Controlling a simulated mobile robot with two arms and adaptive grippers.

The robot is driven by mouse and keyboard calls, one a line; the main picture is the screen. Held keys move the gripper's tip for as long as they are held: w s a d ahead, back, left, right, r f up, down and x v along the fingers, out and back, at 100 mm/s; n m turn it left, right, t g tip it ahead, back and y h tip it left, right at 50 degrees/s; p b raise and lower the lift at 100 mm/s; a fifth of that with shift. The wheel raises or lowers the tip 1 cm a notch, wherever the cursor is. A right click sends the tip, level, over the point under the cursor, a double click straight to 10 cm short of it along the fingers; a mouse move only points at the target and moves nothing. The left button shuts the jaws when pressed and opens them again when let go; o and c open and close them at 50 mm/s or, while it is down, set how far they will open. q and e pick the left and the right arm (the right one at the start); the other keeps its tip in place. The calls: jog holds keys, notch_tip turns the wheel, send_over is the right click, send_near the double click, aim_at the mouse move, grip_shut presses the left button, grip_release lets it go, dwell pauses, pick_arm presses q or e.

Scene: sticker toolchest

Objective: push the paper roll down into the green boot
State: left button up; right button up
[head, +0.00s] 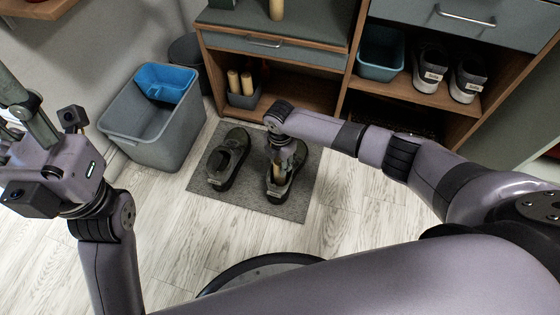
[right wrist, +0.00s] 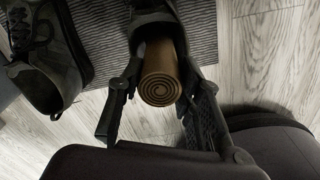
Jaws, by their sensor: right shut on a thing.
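Two dark green boots stand on a grey mat (head: 243,201). The tan paper roll (head: 277,172) stands in the opening of the right-hand boot (head: 279,192), with its upper part showing. My right gripper (head: 287,157) is over this boot, pointing down, its fingers on either side of the roll. In the right wrist view the roll's spiral end (right wrist: 160,91) shows between the fingers, with the boot behind it. The other boot (head: 229,160) stands to the left, with no roll visible in it. My left gripper (head: 18,120) is raised at the left edge, its fingers unclear.
A grey bin (head: 150,135) with a blue insert (head: 166,82) stands left of the mat. Behind is a wooden cabinet (head: 352,62) holding a small box (head: 243,97) with paper rolls, a teal bin (head: 380,65) and grey shoes (head: 431,70). Floor in front of the mat is clear.

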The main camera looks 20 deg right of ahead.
dwell(0.3)
jog(key=o, duration=1)
notch_tip(320, 180, up, 12)
dwell(0.7)
